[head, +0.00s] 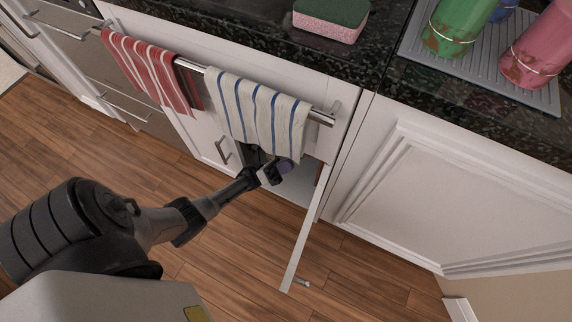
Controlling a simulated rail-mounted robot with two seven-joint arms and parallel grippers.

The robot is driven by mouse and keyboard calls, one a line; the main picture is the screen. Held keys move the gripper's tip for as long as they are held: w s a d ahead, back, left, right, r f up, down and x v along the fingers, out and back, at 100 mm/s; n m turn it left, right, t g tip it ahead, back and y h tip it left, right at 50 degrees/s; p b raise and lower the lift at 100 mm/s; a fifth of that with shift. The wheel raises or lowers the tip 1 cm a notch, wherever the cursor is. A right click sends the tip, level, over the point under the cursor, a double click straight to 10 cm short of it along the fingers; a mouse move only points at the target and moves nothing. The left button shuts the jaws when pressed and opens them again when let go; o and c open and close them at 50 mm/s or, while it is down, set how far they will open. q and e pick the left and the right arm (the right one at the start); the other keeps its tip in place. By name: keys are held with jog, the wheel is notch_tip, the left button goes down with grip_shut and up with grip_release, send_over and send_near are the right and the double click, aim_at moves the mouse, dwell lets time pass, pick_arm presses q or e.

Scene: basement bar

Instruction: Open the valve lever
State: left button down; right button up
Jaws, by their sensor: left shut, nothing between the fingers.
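No valve lever can be made out in the head view. My left gripper (281,168) is shut, with nothing seen in it. It reaches into the opening of a low white cabinet, just below the blue-striped towel. The cabinet door (306,232) stands open to the right of the gripper, seen nearly edge-on. The cabinet interior (297,186) is mostly hidden by the towel, the door and my gripper. My right gripper is out of view.
A blue-striped towel (262,115) and a red-striped towel (150,72) hang on a metal rail (320,118) above the opening. A dark counter (250,38) holds a sponge (331,18) and a grey mat (487,62) with cups. The wooden floor (240,255) is clear.

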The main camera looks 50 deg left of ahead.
pick_arm(q)
jog(key=x, duration=0.6)
jog(key=shift+d, duration=0.2)
jog(key=shift+w+r, duration=0.15)
